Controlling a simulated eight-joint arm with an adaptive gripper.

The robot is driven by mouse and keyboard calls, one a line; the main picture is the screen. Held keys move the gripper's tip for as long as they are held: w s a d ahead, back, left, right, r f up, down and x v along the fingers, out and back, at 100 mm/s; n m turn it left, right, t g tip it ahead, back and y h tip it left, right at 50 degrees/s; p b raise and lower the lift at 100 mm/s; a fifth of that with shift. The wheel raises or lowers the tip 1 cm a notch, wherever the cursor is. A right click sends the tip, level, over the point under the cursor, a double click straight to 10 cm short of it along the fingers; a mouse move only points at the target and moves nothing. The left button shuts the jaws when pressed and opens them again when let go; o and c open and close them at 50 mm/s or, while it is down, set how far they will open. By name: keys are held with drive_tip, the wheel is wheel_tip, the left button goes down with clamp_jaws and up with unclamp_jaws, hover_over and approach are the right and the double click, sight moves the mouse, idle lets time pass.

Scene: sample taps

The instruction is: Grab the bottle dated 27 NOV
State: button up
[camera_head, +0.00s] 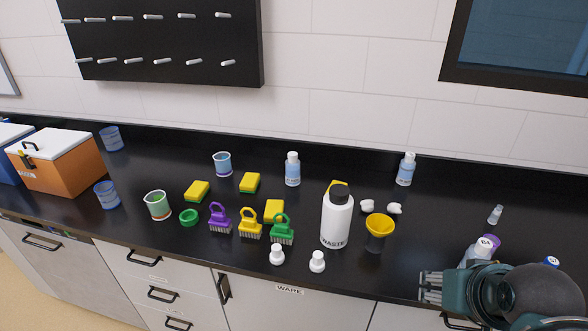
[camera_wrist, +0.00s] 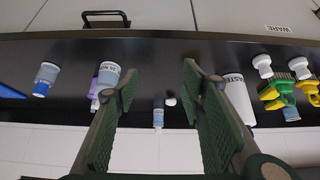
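My gripper (camera_wrist: 160,76) is open and empty. It also shows in the head view (camera_head: 430,286) near the front edge.
A white WASTE bottle (camera_head: 336,222) and a yellow funnel (camera_head: 379,226) stand left of my gripper. Two blue-labelled bottles (camera_head: 292,170) (camera_head: 405,170) stand further back. A small vial (camera_head: 495,214) is behind the purple-capped bottle. Brushes, sponges and cups fill the middle left.

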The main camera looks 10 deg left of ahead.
drive_tip(key=shift+o, duration=0.5)
drive_tip(key=o, duration=0.3)
